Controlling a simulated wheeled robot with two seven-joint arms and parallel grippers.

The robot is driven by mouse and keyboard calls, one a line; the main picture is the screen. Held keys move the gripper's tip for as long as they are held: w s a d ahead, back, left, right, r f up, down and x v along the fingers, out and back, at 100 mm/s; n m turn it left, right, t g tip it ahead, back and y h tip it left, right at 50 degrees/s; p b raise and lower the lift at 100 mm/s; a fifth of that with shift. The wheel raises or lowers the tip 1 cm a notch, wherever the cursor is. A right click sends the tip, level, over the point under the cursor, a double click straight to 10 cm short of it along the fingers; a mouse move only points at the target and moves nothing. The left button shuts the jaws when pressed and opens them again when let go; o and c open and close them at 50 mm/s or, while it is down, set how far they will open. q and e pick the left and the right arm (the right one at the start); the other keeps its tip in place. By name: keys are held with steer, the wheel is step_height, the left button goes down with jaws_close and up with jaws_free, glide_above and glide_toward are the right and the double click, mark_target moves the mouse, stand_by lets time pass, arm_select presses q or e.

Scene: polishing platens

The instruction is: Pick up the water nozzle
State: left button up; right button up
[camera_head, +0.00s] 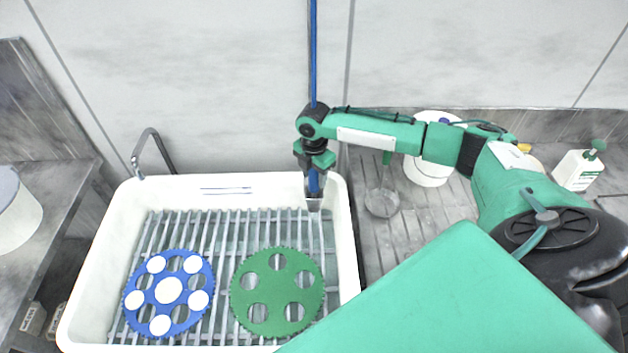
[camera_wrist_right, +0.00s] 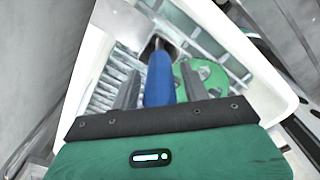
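The water nozzle (camera_head: 313,182) is blue with a grey metal tip and hangs upright at the back right of the white sink, below a long blue hose. My right gripper (camera_head: 314,165) is at the nozzle, pointing down. In the right wrist view, the blue nozzle (camera_wrist_right: 160,78) stands between the two grey fingers of the right gripper (camera_wrist_right: 159,80). Narrow gaps seem to show on both sides, so the gripper looks open around it. The nozzle's upper part is partly hidden by the gripper. My left gripper is not in view.
The white sink (camera_head: 66,300) holds a slatted rack with a blue disc (camera_head: 182,263) carrying white rounds and a green disc (camera_head: 277,262) with holes. A curved tap (camera_head: 140,152) is at the back left. A white bucket (camera_head: 428,172) and a bottle (camera_head: 578,170) stand on the right.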

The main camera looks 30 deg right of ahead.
steer(key=c, duration=0.8)
steer(key=shift+r, duration=0.1)
steer(key=shift+r, duration=0.5)
step_height(320, 180, up, 19)
steer(key=shift+f+b, duration=0.1)
steer(key=shift+b, duration=0.55)
